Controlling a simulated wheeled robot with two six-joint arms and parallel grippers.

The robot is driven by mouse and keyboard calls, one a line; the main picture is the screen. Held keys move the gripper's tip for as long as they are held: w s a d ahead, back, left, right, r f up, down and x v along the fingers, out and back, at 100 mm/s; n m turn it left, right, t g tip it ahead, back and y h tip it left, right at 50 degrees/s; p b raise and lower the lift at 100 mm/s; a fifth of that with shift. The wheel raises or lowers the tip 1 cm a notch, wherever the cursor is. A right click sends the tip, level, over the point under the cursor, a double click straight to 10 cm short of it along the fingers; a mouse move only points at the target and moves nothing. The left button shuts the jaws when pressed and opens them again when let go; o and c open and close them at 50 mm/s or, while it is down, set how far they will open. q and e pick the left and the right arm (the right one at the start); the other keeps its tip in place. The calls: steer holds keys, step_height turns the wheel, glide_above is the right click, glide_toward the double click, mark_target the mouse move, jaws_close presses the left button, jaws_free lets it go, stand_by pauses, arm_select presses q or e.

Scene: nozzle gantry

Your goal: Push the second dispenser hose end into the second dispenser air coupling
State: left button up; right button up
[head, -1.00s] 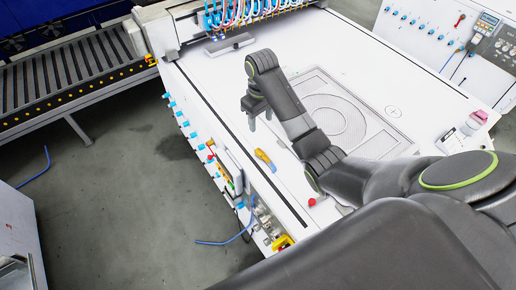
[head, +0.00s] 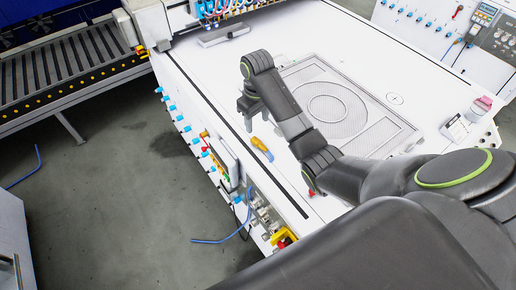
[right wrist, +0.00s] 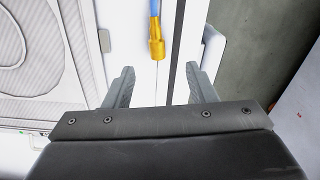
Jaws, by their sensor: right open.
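A brass-yellow hose end on a short blue hose (right wrist: 156,38) lies on the white machine top near its edge. In the head view the same yellow piece (head: 259,144) lies just beyond my fingertips. I cannot tell from its looks which dispenser it belongs to. My right gripper (head: 246,118) is open and empty over the machine top. In the right wrist view its two fingers (right wrist: 158,88) stand apart, with the hose end ahead of the gap between them. Small blue couplings (head: 173,109) line the machine's side; I cannot tell which is the second dispenser's. My left gripper is not in view.
A blue hose (head: 210,241) hangs off the machine's front side near several fittings. A round-patterned plate (head: 340,107) lies on the machine top. A gantry with hoses (head: 225,12) stands at the back. A roller conveyor (head: 65,62) is at the left, with open floor between.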

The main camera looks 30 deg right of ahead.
steer(key=b, duration=0.3)
glide_above(259, 142)
steer(key=f, duration=0.4)
steer(key=shift+a+f, duration=0.25)
steer(key=shift+f, duration=0.15)
steer(key=shift+w+f, duration=0.1)
steer(key=shift+f, duration=0.15)
steer(key=shift+f, duration=0.35)
steer(key=f, duration=0.1)
steer(key=f+p, duration=0.1)
steer(key=f, duration=0.2)
steer(key=shift+d+f, duration=0.3)
